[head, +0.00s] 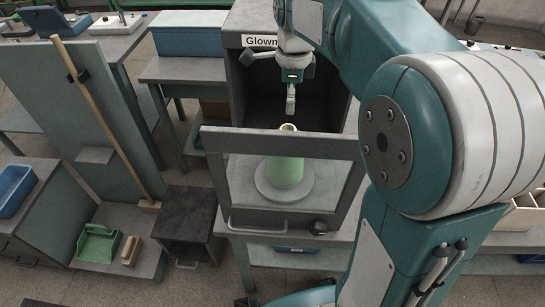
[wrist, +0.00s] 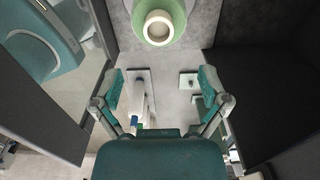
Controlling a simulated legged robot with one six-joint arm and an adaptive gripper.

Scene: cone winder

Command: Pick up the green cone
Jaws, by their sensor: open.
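The green cone (head: 285,171) stands upright on a round grey plate (head: 263,189) in front of the dark cabinet, seen through a framed clear panel in the head view. Its pale open top faces up. In the wrist view the green cone (wrist: 160,25) shows from above at the top middle, partly cut off by the frame edge. My gripper (head: 291,105) is above the cone in the head view and apart from it. In the wrist view my gripper (wrist: 160,92) is open and empty, its two fingers spread wide, with the cone beyond them.
The framed panel (head: 270,143) with a handle stands in front of the cone. The dark cabinet (head: 258,95) is behind it, with dark walls on both sides in the wrist view. A broom (head: 100,115), a green dustpan (head: 98,244) and a blue box (head: 189,33) are at left.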

